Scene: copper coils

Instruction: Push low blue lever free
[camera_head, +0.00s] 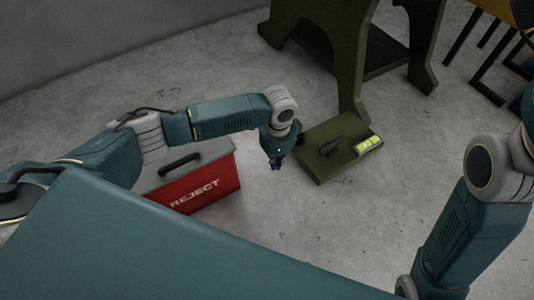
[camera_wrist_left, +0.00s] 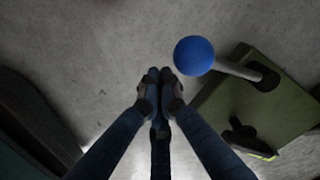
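A blue ball knob (camera_wrist_left: 194,56) on a grey rod shows in the left wrist view. The rod slants from a dark slot in the green box (camera_wrist_left: 212,108), and the knob hangs out past the box's edge. The box (camera_head: 318,166) lies low on the floor in the head view, where the blue knob cannot be made out near my gripper. My left gripper (camera_head: 276,164) points down just left of the box. In the wrist view its fingertips (camera_wrist_left: 160,75) are together and empty, a little left of the knob with a small gap in the picture. My right gripper is out of view.
A dark pedal-like part (camera_head: 331,146) and a yellow-green label (camera_head: 368,145) are on the box. A red REJECT bin (camera_head: 212,187) stands left of my gripper. A green machine frame (camera_head: 347,60) stands behind the box. Floor (camera_head: 330,225) in front is clear.

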